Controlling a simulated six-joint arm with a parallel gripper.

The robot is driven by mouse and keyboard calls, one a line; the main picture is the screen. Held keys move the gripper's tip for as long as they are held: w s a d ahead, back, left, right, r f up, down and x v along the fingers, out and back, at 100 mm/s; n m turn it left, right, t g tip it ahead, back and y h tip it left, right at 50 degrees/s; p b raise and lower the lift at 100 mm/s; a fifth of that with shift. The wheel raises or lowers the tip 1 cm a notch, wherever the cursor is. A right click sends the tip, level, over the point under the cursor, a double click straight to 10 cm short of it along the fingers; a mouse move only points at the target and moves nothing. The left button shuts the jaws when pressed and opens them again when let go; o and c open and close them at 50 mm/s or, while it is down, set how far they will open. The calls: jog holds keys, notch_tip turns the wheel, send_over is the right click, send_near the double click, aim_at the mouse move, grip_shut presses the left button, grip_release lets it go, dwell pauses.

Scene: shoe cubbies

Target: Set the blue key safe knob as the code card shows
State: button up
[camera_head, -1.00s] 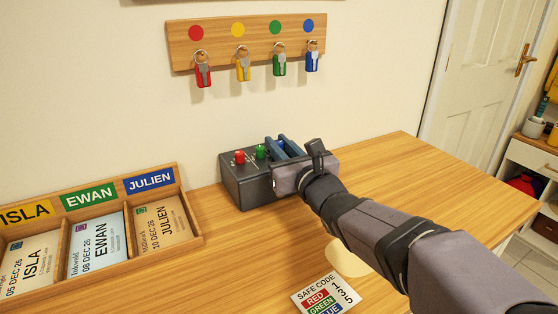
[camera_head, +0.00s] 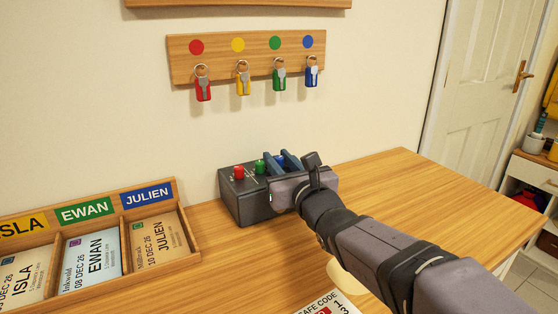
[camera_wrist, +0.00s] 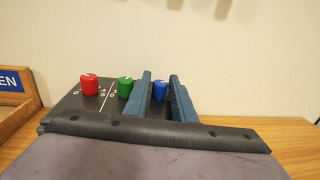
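The dark grey key safe (camera_head: 248,207) stands on the desk against the wall. Its top carries a red knob (camera_wrist: 89,85), a green knob (camera_wrist: 125,87) and a blue knob (camera_wrist: 160,90). My gripper (camera_head: 283,161) is over the right part of the safe. In the wrist view its two blue fingers (camera_wrist: 161,97) stand apart, one on each side of the blue knob, with gaps showing. The blue knob's pointer and scale cannot be read. The code card (camera_head: 330,304) is cut off by the bottom edge; "SAFE CODE", 1 and 3 show.
A wooden tray (camera_head: 200,253) with name cards under ISLA, EWAN and JULIEN labels lies left of the safe. A key rack (camera_head: 184,72) with red, yellow, green and blue keys hangs above. The desk (camera_head: 385,170) is clear to the right.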

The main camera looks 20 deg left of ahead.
jog(key=shift+v, duration=3.65)
jog(key=shift+o, duration=0.2)
jog(key=shift+w+r, duration=0.1)
jog(key=shift+n, duration=0.6)
jog(key=w+r+p, duration=0.1)
jog(key=p, duration=0.1)
jog(key=w+r+p, duration=0.1)
jog(key=w+p, duration=0.1)
jog(key=shift+w+d+r, duration=0.2)
jog(key=shift+r, duration=0.2)
jog(key=w+n+g+y+p, duration=0.3)
jog(key=w+n+g+p, duration=0.15)
jog(key=p, duration=1.05)
jog(key=shift+s+d+f+n+g+y+p, duration=0.25)
jog(key=shift+s+d+f+g+y+p, duration=0.4)
jog(key=shift+p, duration=1.05)
jog(key=shift+s+d+f+n+g+y+p, duration=0.15)
jog(key=shift+s+f+n+g+y+p, duration=0.25)
jog(key=shift+s+g+p, duration=0.95)
jog(key=shift+s+d+f+n+g+y+p, duration=0.1)
jog(key=shift+s+d+f+g+y+p, duration=0.4)
jog(key=shift+p, duration=1.6)
jog(key=shift+w+a+r, duration=0.1)
jog(key=shift+w+a, duration=0.1)
jog(key=shift+w, duration=0.1)
